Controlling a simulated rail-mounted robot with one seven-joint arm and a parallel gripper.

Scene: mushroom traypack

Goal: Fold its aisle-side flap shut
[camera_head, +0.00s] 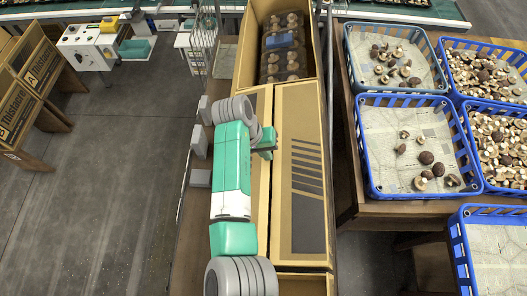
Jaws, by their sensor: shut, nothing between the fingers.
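A long cardboard carton (262,285) lies lengthwise on the narrow conveyor in the middle of the head view. Its right flap (302,222), printed with dark slanted stripes, lies flat over the right half. A narrower plain left flap (262,100) shows along the aisle side, mostly behind my arm. I cannot tell whether it lies fully flat. A dark seam runs between the two flaps. My gripper (271,149) is shut and empty over the left flap, near the seam. I cannot tell whether it touches the cardboard.
Beyond it, an open carton (246,42) holds several mushroom packs. Blue crates (403,94) of mushrooms stand on a wooden table to the right. Small grey blocks (200,142) line the conveyor's left edge.

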